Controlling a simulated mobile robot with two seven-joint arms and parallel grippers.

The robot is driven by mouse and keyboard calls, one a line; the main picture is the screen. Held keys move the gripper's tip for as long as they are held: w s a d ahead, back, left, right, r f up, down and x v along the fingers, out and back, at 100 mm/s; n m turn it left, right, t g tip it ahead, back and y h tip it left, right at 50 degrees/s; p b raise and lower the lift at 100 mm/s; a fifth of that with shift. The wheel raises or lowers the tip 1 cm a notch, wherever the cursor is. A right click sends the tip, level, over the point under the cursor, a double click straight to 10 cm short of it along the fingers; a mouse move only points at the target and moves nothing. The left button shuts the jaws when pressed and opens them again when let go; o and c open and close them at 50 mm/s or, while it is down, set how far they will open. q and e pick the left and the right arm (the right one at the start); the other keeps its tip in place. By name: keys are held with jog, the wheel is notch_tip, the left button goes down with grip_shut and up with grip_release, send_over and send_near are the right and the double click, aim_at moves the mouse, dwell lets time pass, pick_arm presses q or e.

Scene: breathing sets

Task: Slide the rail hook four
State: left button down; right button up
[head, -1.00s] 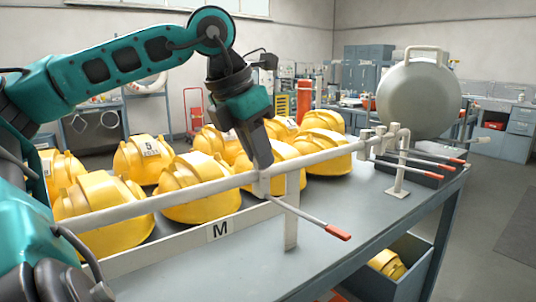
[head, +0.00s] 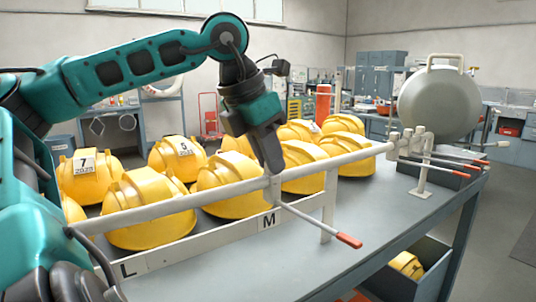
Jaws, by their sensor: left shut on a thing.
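A pale rail (head: 215,194) runs from the lower left to the right above the bench front. My left gripper (head: 272,168) points down from above and is shut on a rail hook (head: 313,225). The hook's collar sits around the rail, and its thin rod with a red tip sticks out toward the front right. The hook is left of the rail's white post (head: 328,205), above the M label (head: 268,220). More hooks with red tips (head: 460,174) are bunched at the rail's right end. My right gripper is out of view.
Several yellow helmets (head: 150,208) stand behind the rail on the grey bench (head: 225,271), some with number tags. An L label (head: 127,268) is on the front strip. A grey-green tank (head: 438,105) is at the far right end. An open bin (head: 415,250) hangs below.

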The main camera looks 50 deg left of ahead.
pick_arm(q)
jog(key=c, duration=1)
grip_release()
jog(key=shift+c, duration=0.2)
jog(key=shift+r, duration=0.1)
jog(key=p+v, duration=0.1)
jog(key=v, duration=1.1)
jog(key=shift+r+p, duration=0.35)
jog(key=shift+r, duration=0.05)
jog(key=shift+s, duration=0.1)
